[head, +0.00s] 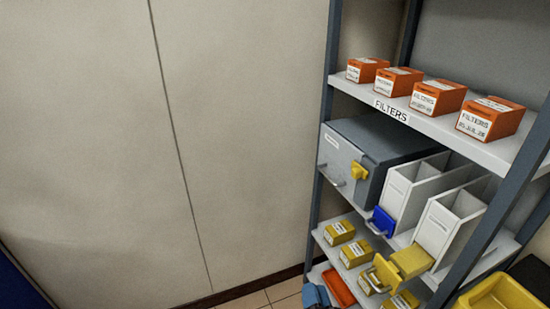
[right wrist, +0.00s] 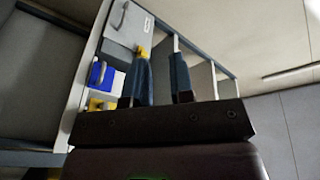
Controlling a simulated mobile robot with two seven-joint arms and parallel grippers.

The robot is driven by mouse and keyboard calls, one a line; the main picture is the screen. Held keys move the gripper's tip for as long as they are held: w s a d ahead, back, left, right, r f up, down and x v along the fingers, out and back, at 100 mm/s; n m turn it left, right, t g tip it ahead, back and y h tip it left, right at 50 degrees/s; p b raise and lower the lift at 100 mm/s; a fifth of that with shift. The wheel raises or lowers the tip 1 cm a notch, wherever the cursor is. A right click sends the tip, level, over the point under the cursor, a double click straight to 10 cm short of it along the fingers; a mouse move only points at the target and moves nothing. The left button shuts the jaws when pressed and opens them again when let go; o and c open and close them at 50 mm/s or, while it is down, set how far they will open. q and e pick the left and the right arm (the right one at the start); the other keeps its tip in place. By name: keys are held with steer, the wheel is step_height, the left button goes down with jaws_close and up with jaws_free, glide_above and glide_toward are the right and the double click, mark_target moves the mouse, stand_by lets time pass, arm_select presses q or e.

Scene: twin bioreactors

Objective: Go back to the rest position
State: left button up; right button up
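My right gripper (head: 316,296) shows only in part, as a blue-grey shape at the bottom edge of the head view, in front of the shelf's lower left. In the right wrist view its two blue fingers (right wrist: 162,82) stand apart with nothing between them. The gripper is open and empty. The rack (head: 447,123) lies beyond the fingers and also shows in the right wrist view (right wrist: 92,52). I see no contact between the fingers and it. My left gripper is in neither view.
The rack holds orange filter boxes (head: 434,98), a grey case (head: 352,160) with a yellow latch, white holders (head: 441,226) with blue and yellow parts, and yellow boxes (head: 340,232). A yellow bin (head: 500,295) stands lower right. The wall (head: 150,150) at left is bare.

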steer(key=s+d+f+n+g+h, duration=0.1)
steer(key=s+d+f+n+g, duration=0.2)
steer(key=d, duration=0.6)
steer(key=s+d+f+n+g+h, duration=0.2)
steer(key=s+d+f+n+g, duration=0.2)
steer(key=s+d, duration=0.6)
step_height(320, 180, down, 3)
steer(key=shift+r+n+g, duration=0.15)
steer(key=shift+n+g, duration=0.15)
